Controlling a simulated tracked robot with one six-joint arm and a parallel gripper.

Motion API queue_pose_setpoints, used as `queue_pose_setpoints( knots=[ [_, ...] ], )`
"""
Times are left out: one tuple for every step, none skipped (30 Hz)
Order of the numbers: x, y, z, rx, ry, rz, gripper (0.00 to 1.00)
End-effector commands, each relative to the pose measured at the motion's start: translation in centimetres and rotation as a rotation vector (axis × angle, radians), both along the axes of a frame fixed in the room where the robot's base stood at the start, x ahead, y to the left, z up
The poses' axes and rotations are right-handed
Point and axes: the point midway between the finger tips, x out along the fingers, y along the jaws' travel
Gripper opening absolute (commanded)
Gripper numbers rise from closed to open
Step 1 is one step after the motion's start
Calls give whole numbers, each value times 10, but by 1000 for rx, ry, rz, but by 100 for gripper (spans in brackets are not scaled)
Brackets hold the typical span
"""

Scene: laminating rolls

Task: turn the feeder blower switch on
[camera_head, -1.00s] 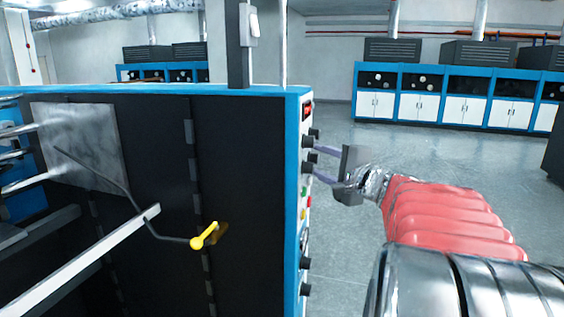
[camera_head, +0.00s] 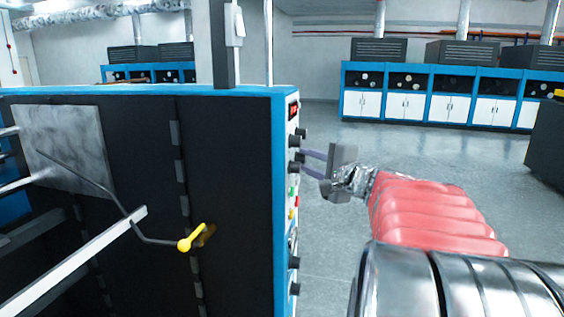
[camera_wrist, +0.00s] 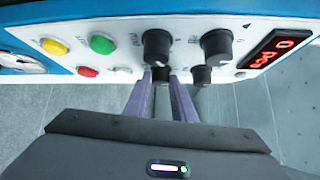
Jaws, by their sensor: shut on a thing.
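The control panel (camera_wrist: 120,25) is on the narrow end face of a blue and black machine (camera_head: 235,190). My gripper (camera_wrist: 162,78) is at this panel, its two purple-grey fingers closed on a small black knob (camera_wrist: 161,73) below a larger black knob (camera_wrist: 157,47). The fingers partly hide the small knob. In the head view my gripper (camera_head: 301,161) reaches the panel from the right, at its upper knobs. The printed labels are too small to read, so I cannot tell which control is named feeder blower.
Another large knob (camera_wrist: 216,46) and a small knob (camera_wrist: 202,74) sit close to the right of my fingers. Green (camera_wrist: 102,44), yellow (camera_wrist: 54,47) and red (camera_wrist: 87,71) buttons are to the left. A red display (camera_wrist: 274,52) is lit. The floor behind my arm is clear.

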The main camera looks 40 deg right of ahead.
Motion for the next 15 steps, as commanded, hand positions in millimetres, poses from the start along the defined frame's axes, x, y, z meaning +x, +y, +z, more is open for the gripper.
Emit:
queue_pose_setpoints(
  knots=[
    [0,0,-2,7,8,1,1],
    [0,0,-2,12,12,1,1],
    [0,0,-1,19,17,1,1],
    [0,0,-1,24,22,1,1],
    [0,0,-1,32,27,1,1],
    [0,0,-1,42,35,2,1],
    [0,0,-1,49,42,1,1],
    [0,0,-1,59,48,2,1],
    [0,0,0,71,59,2,1],
    [0,0,0,80,67,2,1],
    [0,0,0,90,75,1,1],
    [0,0,0,105,87,2,1],
    [0,0,0,116,96,1,1],
    [0,0,1,128,103,1,1],
    [0,0,1,145,116,1,1]
  ],
)
